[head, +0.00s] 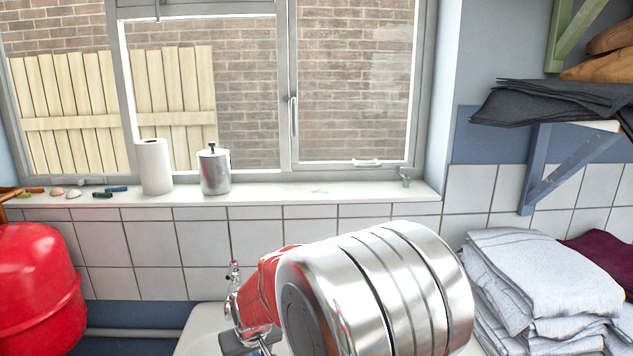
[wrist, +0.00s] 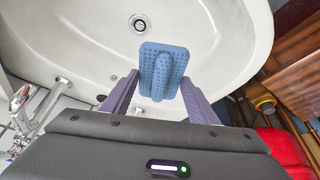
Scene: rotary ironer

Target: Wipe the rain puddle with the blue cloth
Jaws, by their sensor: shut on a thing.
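The blue cloth (wrist: 163,68) shows in the wrist view as a dotted blue pad with a raised ridge along its middle. My gripper (wrist: 158,82) is shut on it, with one purple-grey finger at each side. The cloth is in front of the white basin in that view. In the head view my arm hides the cloth and most of my gripper. A faint, clear patch that looks like the rain puddle (head: 319,191) lies on the white window sill, right of the metal canister. The cloth is apart from it.
On the sill stand a paper roll (head: 155,167), a metal canister (head: 214,170) and small shells and sticks at the left. A window latch (head: 405,176) is at the right. A basin (wrist: 90,45) with taps (wrist: 22,105) lies below; folded linen (head: 545,275) is at the right.

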